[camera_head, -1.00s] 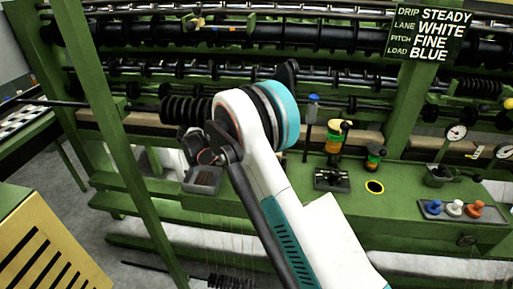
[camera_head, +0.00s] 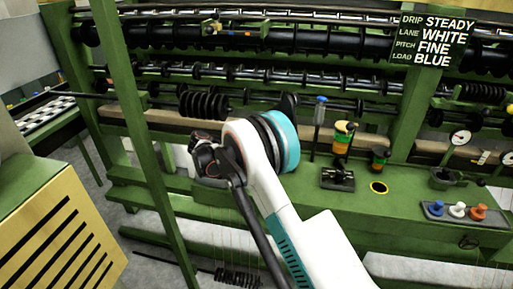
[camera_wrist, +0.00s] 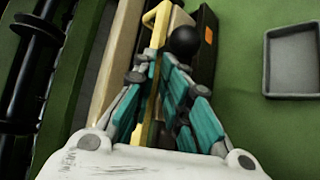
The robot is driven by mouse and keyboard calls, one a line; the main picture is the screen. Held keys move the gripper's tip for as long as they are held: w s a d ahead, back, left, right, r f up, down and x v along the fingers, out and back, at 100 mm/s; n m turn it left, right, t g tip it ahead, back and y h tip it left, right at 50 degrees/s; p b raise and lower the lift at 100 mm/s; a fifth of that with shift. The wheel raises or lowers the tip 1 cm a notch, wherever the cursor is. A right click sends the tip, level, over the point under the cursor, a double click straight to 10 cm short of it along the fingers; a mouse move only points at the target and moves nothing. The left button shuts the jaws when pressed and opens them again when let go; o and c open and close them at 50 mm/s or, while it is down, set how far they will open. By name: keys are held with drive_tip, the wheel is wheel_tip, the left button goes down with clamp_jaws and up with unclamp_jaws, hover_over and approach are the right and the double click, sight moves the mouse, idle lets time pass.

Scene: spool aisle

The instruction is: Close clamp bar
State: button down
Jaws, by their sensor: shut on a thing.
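In the wrist view, my gripper (camera_wrist: 161,64) has its teal fingers drawn close together. A thin yellow bar (camera_wrist: 154,24) with a bent far end runs between them, and they appear shut on it. A black ball knob (camera_wrist: 184,40) shows just beyond the fingertips, touching or very near the right finger. I cannot tell whether knob and bar are one part, or which is the clamp bar. A dark block (camera_wrist: 205,48) with an orange mark lies right of the knob. In the head view, my arm hides the fingertips and what they hold.
A shallow grey tray (camera_wrist: 292,92) lies right of my gripper on the green surface. Black rollers (camera_wrist: 30,70) run along the left. The head view shows a black fixture (camera_head: 338,178), coloured spools (camera_head: 343,138), coloured knobs (camera_head: 457,210) and a sign (camera_head: 432,40).

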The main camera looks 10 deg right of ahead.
drive_tip(key=shift+s+d+f, duration=0.15)
drive_tip(key=shift+s+d, duration=0.05)
drive_tip(key=shift+s, duration=0.1)
